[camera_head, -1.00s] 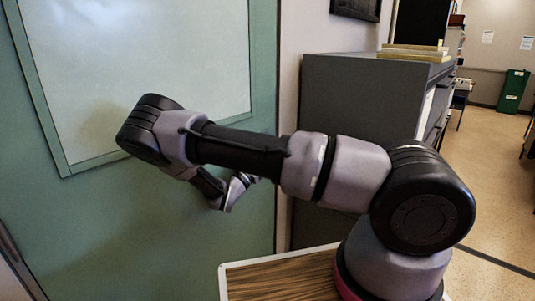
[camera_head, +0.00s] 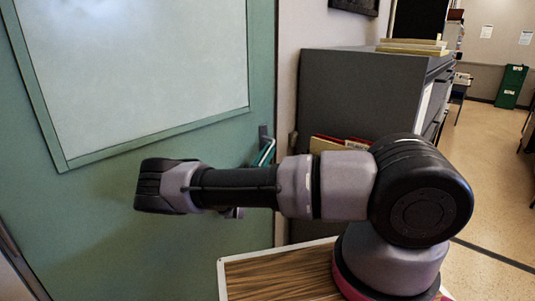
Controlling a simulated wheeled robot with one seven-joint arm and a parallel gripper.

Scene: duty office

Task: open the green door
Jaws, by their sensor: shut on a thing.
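The green door (camera_head: 115,200) with a large pale pane (camera_head: 135,70) fills the left side of the head view. Its right edge meets the pale frame, and I see no clear gap there. The door handle (camera_head: 264,150) shows near that edge, just above my forearm, as a dark upright part with a teal piece slanting down. My gripper (camera_head: 234,212) is mostly hidden behind the forearm, and only a small grey part shows below it. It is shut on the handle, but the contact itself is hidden.
A dark grey cabinet (camera_head: 340,95) stands right of the door frame, with books (camera_head: 412,47) on top. Red and yellow folders (camera_head: 340,143) show behind my arm. Open floor (camera_head: 490,180) runs back on the right, towards a green bin (camera_head: 510,87).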

